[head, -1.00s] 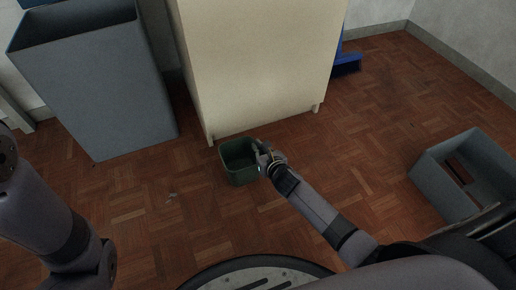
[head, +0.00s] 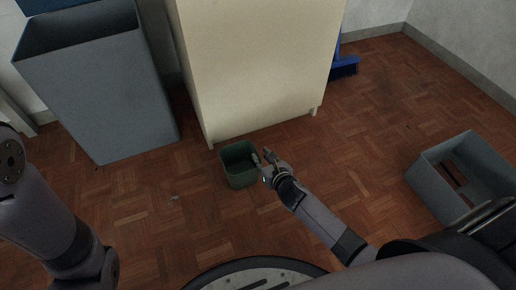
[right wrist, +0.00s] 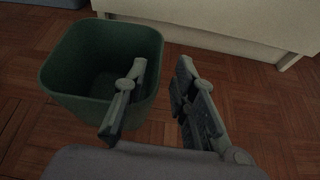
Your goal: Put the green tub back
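The green tub (head: 237,177) stands upright on the wooden floor, close in front of the cream cabinet. It looks empty. In the right wrist view the tub (right wrist: 75,108) fills the left side. My right gripper (head: 264,157) is at the tub's right side; it also shows in the right wrist view (right wrist: 158,90). One finger overlaps the tub's near right part in the wrist view, and the other is outside to the right. I cannot tell whether a finger touches the tub. My left arm shows at the left edge, but its gripper is out of view.
The cream cabinet (head: 255,70) stands on short legs right behind the tub. A tall grey bin (head: 100,95) is at the left. A grey crate with a slot (head: 435,190) lies on the right. A blue broom (head: 344,68) stands behind the cabinet. Floor between is mostly clear.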

